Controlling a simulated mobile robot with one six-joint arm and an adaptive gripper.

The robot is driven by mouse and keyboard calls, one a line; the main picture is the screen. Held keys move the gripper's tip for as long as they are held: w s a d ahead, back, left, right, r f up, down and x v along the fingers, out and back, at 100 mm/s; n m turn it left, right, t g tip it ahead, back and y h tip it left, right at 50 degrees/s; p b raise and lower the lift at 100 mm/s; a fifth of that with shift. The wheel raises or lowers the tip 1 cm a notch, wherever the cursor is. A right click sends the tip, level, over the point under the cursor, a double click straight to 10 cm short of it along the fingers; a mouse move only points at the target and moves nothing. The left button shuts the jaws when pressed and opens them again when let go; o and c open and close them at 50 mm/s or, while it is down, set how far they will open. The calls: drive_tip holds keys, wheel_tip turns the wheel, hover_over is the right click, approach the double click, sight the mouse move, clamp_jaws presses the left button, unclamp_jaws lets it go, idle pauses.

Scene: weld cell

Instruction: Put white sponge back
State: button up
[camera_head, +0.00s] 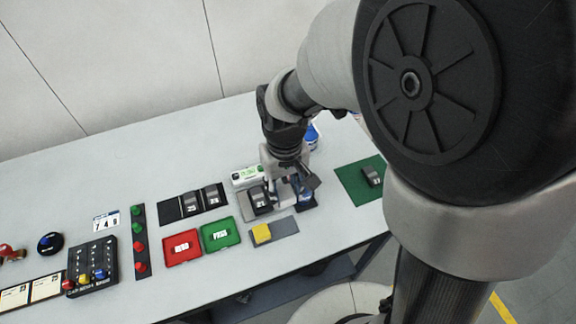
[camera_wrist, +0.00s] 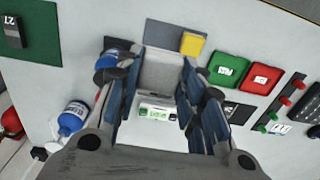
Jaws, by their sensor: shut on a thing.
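My gripper (camera_wrist: 158,85) is shut on a pale, light grey-white block, which I take to be the white sponge (camera_wrist: 160,73). In the wrist view it sits between the two fingers. A grey mat (camera_head: 284,228) lies near the table's front edge, with a yellow sponge (camera_head: 262,233) on its left part. The mat also shows in the wrist view (camera_wrist: 163,33), just beyond the held block. In the head view my gripper (camera_head: 288,192) is behind the mat, and its fingers largely hide the held block. I cannot tell its exact height above the table.
A device with a green display (camera_head: 248,176) and a dark block marked 21 (camera_head: 260,200) stand left of my gripper. Red (camera_head: 182,247) and green (camera_head: 220,234) trays lie left of the mat. A blue item (camera_wrist: 107,62) is close beside one finger. A green mat (camera_head: 352,182) lies right.

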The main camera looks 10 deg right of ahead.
wheel_tip(320, 180, down, 16)
drive_tip(key=b, duration=0.4)
drive_tip(key=shift+r+b, duration=0.15)
drive_tip(key=shift+b, duration=0.2)
drive_tip(key=o, duration=0.6)
drive_tip(key=shift+f, duration=0.2)
drive_tip(key=shift+o, duration=0.7)
drive_tip(key=shift+r, duration=0.1)
